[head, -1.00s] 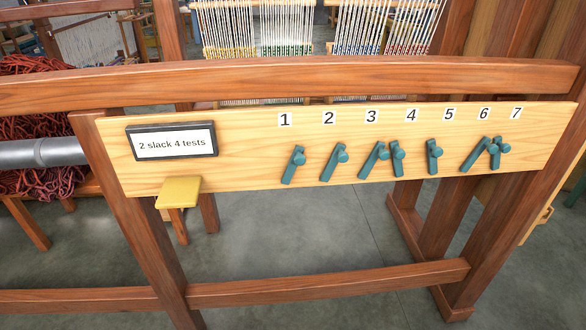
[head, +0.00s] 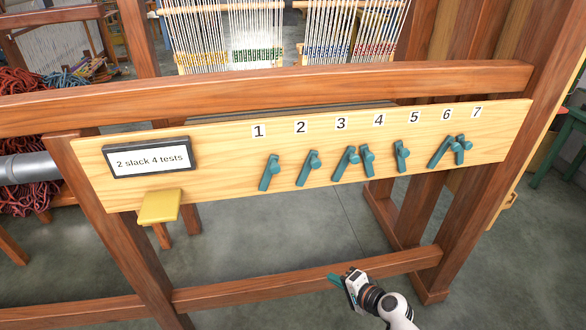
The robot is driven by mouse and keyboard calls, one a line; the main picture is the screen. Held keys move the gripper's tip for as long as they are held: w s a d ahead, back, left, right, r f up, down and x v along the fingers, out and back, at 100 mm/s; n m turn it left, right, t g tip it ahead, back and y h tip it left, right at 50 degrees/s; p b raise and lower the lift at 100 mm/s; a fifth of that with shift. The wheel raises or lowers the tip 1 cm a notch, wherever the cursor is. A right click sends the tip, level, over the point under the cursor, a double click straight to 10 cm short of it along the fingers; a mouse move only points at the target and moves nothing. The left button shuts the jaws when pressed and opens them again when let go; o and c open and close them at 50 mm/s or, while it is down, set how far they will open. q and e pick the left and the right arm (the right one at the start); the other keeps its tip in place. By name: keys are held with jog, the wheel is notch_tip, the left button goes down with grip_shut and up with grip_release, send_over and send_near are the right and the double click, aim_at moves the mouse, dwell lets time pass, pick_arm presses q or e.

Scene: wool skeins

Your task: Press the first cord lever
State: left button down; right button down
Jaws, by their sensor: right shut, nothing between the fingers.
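A pale wooden panel (head: 225,188) carries a row of teal levers under the numbers 1 to 7. The first lever (head: 269,172) hangs below the number 1, its lower end leaning to the left. The second lever (head: 307,168) and third lever (head: 345,164) stand to its right. My right gripper (head: 336,281) is low in the head view, shut and empty, with teal fingertips pointing left. It is below the panel, in front of the lower wooden rail, apart from every lever. My left gripper is not in view.
A dark-framed sign (head: 150,158) reads "2 slack 4 tests". A yellow paddle (head: 159,206) sticks out below it. A wooden beam (head: 270,84) runs above the panel, and a lower rail (head: 260,290) crosses near the floor.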

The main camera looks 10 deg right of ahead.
notch_tip(320, 180, up, 27)
jog(key=w+m+t+y+p, duration=0.1)
jog(key=w+t+y, duration=0.2)
jog(key=t+y, duration=0.1)
jog(key=shift+f+t+y, duration=0.2)
jog(key=shift+t+y, duration=0.1)
jog(key=shift+y, duration=0.2)
jog(key=shift+d, duration=0.1)
jog(key=s+a+p+x, duration=0.1)
jog(key=p+x, duration=0.4)
jog(key=x, duration=0.7)
jog(key=shift+a+r+p, duration=0.2)
jog(key=shift+a+p, duration=0.2)
jog(key=shift+a, duration=0.45)
jog(key=shift+w, duration=0.15)
